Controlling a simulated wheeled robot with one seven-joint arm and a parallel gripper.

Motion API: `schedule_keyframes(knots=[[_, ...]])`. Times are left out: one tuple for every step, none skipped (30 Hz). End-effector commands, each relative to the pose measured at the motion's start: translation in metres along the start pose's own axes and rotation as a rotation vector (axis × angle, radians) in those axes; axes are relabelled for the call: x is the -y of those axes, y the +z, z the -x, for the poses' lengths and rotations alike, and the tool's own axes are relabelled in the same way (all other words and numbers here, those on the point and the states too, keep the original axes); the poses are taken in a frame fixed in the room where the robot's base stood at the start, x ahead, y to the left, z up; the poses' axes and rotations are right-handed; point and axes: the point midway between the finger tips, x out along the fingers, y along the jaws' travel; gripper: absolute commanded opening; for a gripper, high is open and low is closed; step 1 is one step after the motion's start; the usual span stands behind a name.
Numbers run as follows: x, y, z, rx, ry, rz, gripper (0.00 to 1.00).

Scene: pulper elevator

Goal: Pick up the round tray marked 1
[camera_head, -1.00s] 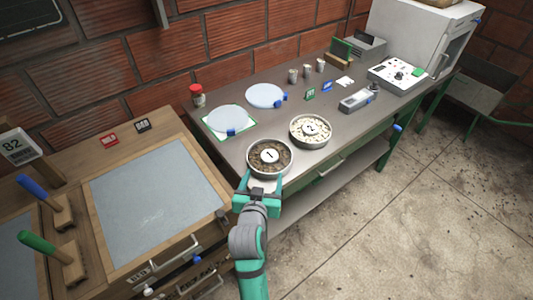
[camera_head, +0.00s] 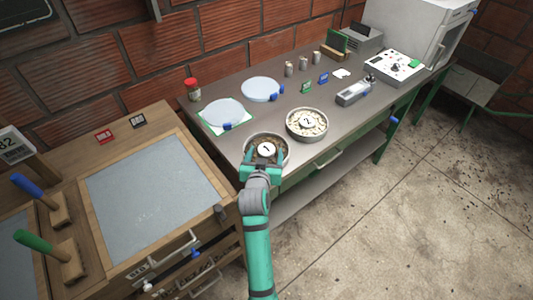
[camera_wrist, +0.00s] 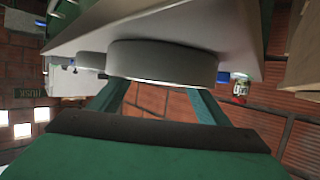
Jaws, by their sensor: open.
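The round tray marked 1 (camera_head: 246,146), holding dark brown grains and a white "1" disc, sits near the front edge of the grey bench. Its pale side wall fills the upper middle of the wrist view (camera_wrist: 162,62). My gripper (camera_head: 264,158) is open at the tray's near side, its two teal fingers spread left and right. The fingers also show in the wrist view (camera_wrist: 158,98), pointing toward the tray wall. I cannot tell whether they touch it. The near part of the tray is hidden by my gripper.
A round tray marked 2 (camera_head: 307,137) with pale pieces stands close on the right. Two pale discs (camera_head: 262,89) (camera_head: 222,112) with blue clips lie behind. A red-lidded jar (camera_head: 193,90) stands at the bench's left end. A wooden-framed table (camera_head: 100,205) adjoins on the left.

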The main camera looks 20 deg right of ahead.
Motion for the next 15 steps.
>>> schedule_keyframes(knots=[[-0.0001, -0.0004, -0.0031, 0.0, 0.0, 0.0, 0.7], [0.0, -0.0004, -0.0042, 0.0, 0.0, 0.0, 0.7], [0.0001, -0.0003, -0.005, 0.0, 0.0, 0.0, 0.7], [0.0001, -0.0002, -0.0052, 0.0, 0.0, 0.0, 0.7], [0.0001, -0.0002, -0.0052, 0.0, 0.0, 0.0, 0.7], [0.0001, -0.0002, -0.0051, 0.0, 0.0, 0.0, 0.7], [0.0002, -0.0002, -0.005, 0.0, 0.0, 0.0, 0.7], [0.0002, -0.0002, -0.005, 0.0, 0.0, 0.0, 0.7], [0.0001, -0.0002, -0.0049, 0.0, 0.0, 0.0, 0.68], [0.0001, -0.0001, -0.0049, 0.0, 0.0, 0.0, 0.61], [0.0002, -0.0001, -0.0049, 0.0, 0.0, 0.0, 0.53], [0.0001, -0.0001, -0.0048, 0.0, 0.0, 0.0, 0.44], [0.0002, -0.0002, -0.0048, 0.0, 0.0, 0.0, 0.37], [0.0002, -0.0002, -0.0048, 0.0, 0.0, 0.0, 0.3], [0.0002, -0.0002, -0.0047, 0.0, 0.0, 0.0, 0.2]])
